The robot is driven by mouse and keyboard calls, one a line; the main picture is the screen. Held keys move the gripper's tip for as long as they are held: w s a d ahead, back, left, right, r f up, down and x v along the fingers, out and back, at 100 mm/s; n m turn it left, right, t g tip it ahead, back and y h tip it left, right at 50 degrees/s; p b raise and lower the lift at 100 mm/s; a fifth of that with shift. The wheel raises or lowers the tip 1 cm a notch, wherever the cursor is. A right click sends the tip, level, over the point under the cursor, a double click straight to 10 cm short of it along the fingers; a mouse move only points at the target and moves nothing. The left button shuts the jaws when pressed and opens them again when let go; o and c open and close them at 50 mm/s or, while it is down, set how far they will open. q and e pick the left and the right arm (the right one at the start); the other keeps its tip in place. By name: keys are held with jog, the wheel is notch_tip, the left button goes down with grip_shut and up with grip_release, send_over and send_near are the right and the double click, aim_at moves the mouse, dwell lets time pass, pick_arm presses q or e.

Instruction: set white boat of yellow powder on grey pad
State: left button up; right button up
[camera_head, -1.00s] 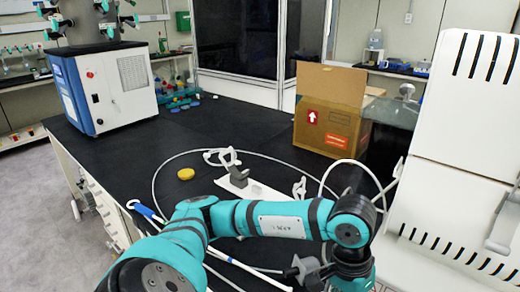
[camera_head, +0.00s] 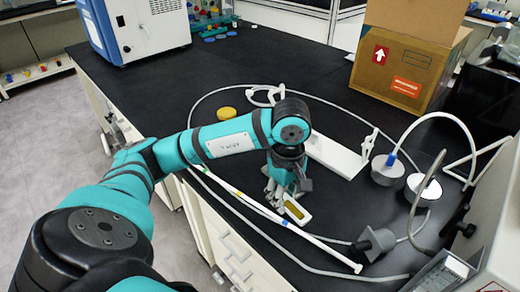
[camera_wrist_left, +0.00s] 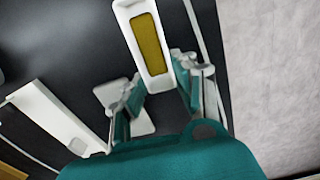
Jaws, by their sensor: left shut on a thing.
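The white boat (camera_head: 297,211) is a small narrow tray with yellow powder inside. It also shows in the wrist view (camera_wrist_left: 141,58), where the powder lies along its length. My left gripper (camera_head: 283,198) points down over the front of the black bench and is shut on the boat, with its two fingers (camera_wrist_left: 157,88) on either side of the near end. A pale grey square with rounded corners (camera_wrist_left: 111,93) lies below the fingers in the wrist view, partly hidden by them; it may be the grey pad. My right gripper is not in view.
A white base plate (camera_head: 340,158) lies just right of the gripper. A grey stopper-like piece (camera_head: 375,241) and hoses are farther right. A white rod (camera_head: 290,229) runs along the front edge. A yellow disc (camera_head: 226,113) and cardboard box (camera_head: 400,62) are behind.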

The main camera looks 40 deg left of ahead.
pick_arm(q)
jog(key=w+a, duration=0.2)
jog(key=w+a+p, duration=0.1)
jog(key=w+a, duration=0.2)
jog(key=w, duration=0.1)
jog(key=shift+w+a+f+p, duration=0.15)
jog(key=shift+a+f+p, duration=0.15)
jog(key=shift+a, duration=0.1)
jog(key=w+a, duration=0.2)
jog(key=w, duration=0.1)
jog(key=w+a+p, duration=0.1)
jog(key=w+a, duration=0.1)
jog(key=shift+a+f, duration=0.1)
jog(key=shift+f, duration=0.25)
jog(key=shift+w+a, duration=0.3)
jog(key=shift+w, duration=0.1)
notch_tip(320, 180, down, 4)
jog(key=shift+r+p, duration=0.15)
jog(key=shift+p, duration=0.3)
jog(key=o, duration=0.9)
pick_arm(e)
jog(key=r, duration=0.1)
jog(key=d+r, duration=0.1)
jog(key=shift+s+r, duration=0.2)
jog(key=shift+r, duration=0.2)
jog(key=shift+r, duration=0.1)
